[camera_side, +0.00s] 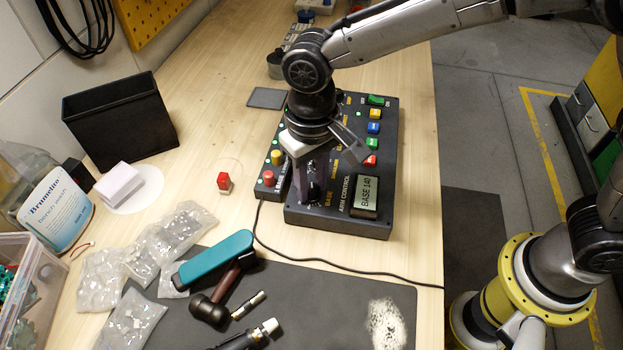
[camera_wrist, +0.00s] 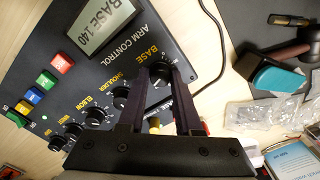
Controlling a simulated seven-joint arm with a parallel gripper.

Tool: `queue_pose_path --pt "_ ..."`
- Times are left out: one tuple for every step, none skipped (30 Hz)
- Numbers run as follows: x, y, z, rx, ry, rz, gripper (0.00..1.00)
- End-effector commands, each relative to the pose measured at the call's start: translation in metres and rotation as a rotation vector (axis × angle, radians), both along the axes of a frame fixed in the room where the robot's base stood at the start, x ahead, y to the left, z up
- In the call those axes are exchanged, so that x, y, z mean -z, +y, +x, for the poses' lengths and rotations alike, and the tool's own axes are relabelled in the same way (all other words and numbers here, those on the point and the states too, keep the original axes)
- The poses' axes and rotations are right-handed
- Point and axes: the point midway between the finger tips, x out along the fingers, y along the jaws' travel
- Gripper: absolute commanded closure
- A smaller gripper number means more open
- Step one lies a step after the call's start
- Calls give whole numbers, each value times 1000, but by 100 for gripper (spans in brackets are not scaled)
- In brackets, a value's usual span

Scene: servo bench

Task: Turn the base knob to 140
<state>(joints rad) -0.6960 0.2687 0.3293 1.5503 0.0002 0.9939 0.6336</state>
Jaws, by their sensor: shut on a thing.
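The black control box (camera_side: 340,222) marked ARM CONTROL lies on the wooden bench. Its display (camera_side: 366,194) reads BASE 140, and the display (camera_wrist: 97,22) reads the same in the wrist view. The base knob (camera_wrist: 163,56) is black, beside the yellow word BASE. My gripper (camera_wrist: 172,72) has its two dark fingers on either side of this knob and is shut on it. In the side view my gripper (camera_side: 311,185) points down at the box and hides most of the knob.
Other knobs, such as the shoulder knob (camera_wrist: 121,97), run in a row beside the base knob. Coloured switches (camera_side: 374,127) line the box. A side panel with a red button (camera_side: 268,178) stands close by. A cable (camera_side: 300,259) crosses the bench near a hammer (camera_side: 208,311) and plastic bags.

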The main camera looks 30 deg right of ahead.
Motion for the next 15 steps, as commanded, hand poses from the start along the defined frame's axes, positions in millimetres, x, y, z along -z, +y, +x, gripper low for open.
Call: queue_pose_path --pt "-2 0 1 0 -4 2 100" --pt "-2 0 1 -1 -4 2 100" --pt "-2 0 1 -1 -4 3 100" --pt "-2 0 1 -1 -5 3 100" --pt "-2 0 1 -1 -5 3 100" --pt "-2 0 1 -1 -5 3 100" --pt "-2 0 1 -1 -5 3 62" --pt "-2 0 1 -2 -5 3 56" --pt "-2 0 1 -2 -4 3 49" --pt "-2 0 1 -2 -4 2 44" --pt "-2 0 1 -2 -4 2 38" --pt "-1 0 1 -2 -3 2 37" --pt "-1 0 1 -2 -3 2 37" --pt "-1 0 0 -2 -2 1 37" --pt "-1 0 0 -2 -2 1 37"
